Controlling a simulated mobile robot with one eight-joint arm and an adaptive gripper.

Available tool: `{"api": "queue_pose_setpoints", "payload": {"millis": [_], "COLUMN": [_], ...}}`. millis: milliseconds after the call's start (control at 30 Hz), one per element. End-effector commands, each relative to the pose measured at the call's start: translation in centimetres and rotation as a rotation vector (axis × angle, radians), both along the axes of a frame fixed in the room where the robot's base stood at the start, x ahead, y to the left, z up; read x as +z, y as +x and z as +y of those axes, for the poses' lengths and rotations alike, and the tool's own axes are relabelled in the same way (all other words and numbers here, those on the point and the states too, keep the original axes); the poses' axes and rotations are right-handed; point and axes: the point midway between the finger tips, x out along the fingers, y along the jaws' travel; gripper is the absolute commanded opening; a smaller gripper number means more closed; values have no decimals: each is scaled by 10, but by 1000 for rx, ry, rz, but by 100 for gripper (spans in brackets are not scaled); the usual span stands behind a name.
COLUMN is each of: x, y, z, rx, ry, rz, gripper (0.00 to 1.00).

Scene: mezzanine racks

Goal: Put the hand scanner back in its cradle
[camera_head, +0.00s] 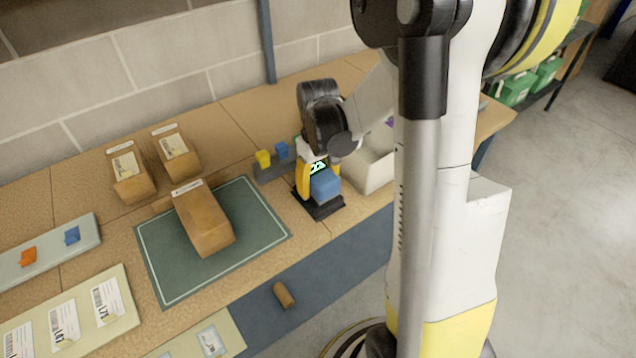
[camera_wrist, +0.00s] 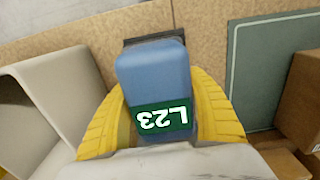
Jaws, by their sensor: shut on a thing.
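The hand scanner appears as a blue block (camera_head: 325,187) with a green label face; in the wrist view the blue body (camera_wrist: 152,75) carries the label "L23". My gripper (camera_head: 316,180) has its yellow fingers on either side of it and is shut on it; the gripper also fills the lower wrist view (camera_wrist: 160,112). A flat black base, seemingly the cradle (camera_head: 322,211), lies on the bench directly under the scanner; its dark edge shows beyond the scanner in the wrist view (camera_wrist: 150,40). I cannot tell whether the scanner is touching or seated in it.
A pale open bin (camera_head: 372,178) stands close right of the gripper. A small grey rack (camera_head: 270,173) with a yellow and a blue piece is just left. A green mat (camera_head: 265,235) bears a cardboard box (camera_head: 203,220). A small brown piece (camera_head: 284,295) lies near the front.

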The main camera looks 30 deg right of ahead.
Motion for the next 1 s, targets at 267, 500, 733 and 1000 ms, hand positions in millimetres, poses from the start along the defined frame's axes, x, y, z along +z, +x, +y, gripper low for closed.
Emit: {"api": "queue_pose_setpoints", "payload": {"millis": [267, 500, 733, 1000], "x": [-11, -18, -18, -18], "y": [0, 0, 0, 0], "z": [0, 0, 0, 0], "rx": [0, 0, 0, 0], "ry": [0, 0, 0, 0], "rz": [0, 0, 0, 0], "gripper": [19, 19, 19, 85]}}
